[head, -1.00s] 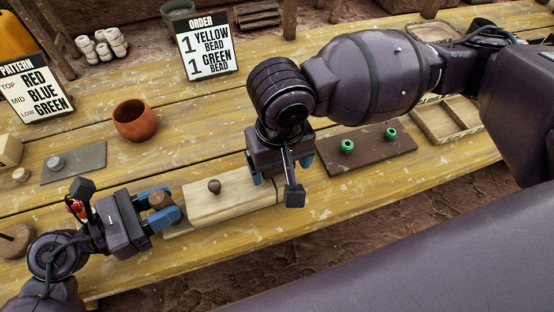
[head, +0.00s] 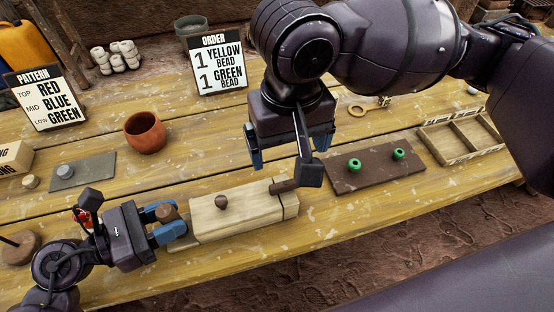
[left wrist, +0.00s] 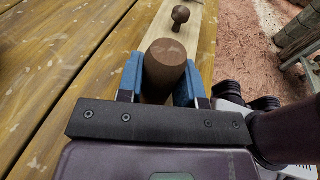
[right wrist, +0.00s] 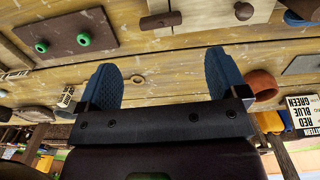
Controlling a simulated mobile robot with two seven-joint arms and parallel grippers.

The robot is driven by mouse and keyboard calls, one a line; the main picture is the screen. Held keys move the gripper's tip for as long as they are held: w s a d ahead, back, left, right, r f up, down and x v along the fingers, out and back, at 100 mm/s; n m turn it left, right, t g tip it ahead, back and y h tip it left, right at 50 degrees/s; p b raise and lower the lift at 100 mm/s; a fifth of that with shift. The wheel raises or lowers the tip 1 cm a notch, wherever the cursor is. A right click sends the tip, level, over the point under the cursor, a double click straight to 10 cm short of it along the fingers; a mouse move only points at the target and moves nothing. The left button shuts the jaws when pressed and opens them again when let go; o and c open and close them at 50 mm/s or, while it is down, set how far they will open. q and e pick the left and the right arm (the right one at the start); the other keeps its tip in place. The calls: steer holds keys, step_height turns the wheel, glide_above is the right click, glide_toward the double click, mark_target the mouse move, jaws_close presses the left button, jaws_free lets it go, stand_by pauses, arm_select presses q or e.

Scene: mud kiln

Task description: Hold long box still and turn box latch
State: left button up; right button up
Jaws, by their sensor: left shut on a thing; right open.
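The long pale wooden box (head: 238,213) lies near the table's front edge, with a small dark knob (head: 221,202) on its lid. The latch, a dark brown bar (head: 284,186), lies across its right end; the bar also shows in the right wrist view (right wrist: 160,20). My left gripper (head: 167,222) is shut on the brown round post (left wrist: 165,66) at the box's left end. My right gripper (head: 291,152) is open and empty, raised above and behind the latch end, apart from it. Part of my right gripper's hardware hangs close to the bar's right end in the head view.
A dark board with green beads (head: 375,171) and a divided wooden tray (head: 462,138) lie to the right. A clay pot (head: 145,132), a grey plate (head: 80,173) and the order sign (head: 218,64) stand behind. A brown disc with a peg (head: 18,246) is far left.

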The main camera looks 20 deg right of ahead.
steer(key=shift+r, duration=1.05)
steer(key=shift+r, duration=2)
arm_select(q)
steer(key=o, duration=1)
steer(key=v, duration=1.2)
